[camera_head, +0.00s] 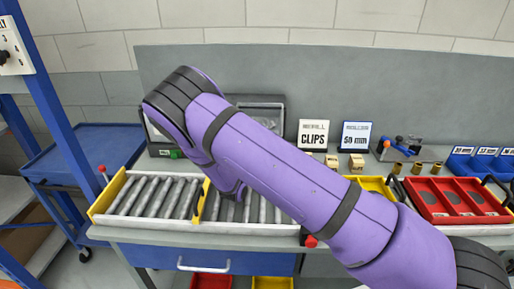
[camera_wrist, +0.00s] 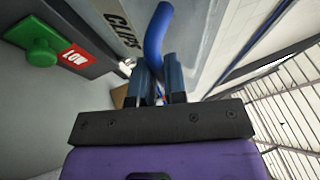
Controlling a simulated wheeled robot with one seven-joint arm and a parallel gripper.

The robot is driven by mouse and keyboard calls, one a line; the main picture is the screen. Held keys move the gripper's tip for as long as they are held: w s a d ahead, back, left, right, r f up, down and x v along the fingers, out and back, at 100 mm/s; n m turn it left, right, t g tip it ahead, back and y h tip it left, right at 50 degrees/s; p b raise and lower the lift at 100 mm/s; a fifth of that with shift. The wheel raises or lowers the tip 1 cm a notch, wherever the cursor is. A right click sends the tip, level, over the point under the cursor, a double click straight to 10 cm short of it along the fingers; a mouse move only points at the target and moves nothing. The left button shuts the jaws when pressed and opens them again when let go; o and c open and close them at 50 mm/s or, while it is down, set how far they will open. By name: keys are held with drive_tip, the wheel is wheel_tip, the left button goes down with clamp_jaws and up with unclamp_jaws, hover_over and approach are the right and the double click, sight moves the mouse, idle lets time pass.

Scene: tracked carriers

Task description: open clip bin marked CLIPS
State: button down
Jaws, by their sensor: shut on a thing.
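In the wrist view, my gripper (camera_wrist: 160,82) is shut on a curved blue handle (camera_wrist: 157,40), which stands up between the two fingers. Beside it is a pale panel lettered CLIPS (camera_wrist: 122,32), the marked face of the clip bin. How far the bin's lid or front stands open cannot be told. In the head view my purple arm crosses the middle and hides my gripper and the handle. Part of a grey housing (camera_head: 262,103) shows behind the arm.
A roller conveyor (camera_head: 150,195) runs below my arm.

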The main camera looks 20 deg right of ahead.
drive_tip(key=shift+f, duration=0.1)
drive_tip(key=c, duration=1.2)
unclamp_jaws()
drive_tip(key=shift+w, duration=0.15)
drive_tip(key=shift+o, duration=0.2)
wheel_tip(320, 180, up, 3)
drive_tip(key=shift+r, duration=0.2)
drive_tip(key=s+r, duration=0.1)
drive_tip(key=s, duration=1.5)
drive_tip(key=shift+d+r, duration=0.3)
drive_tip(key=shift+c, duration=0.3)
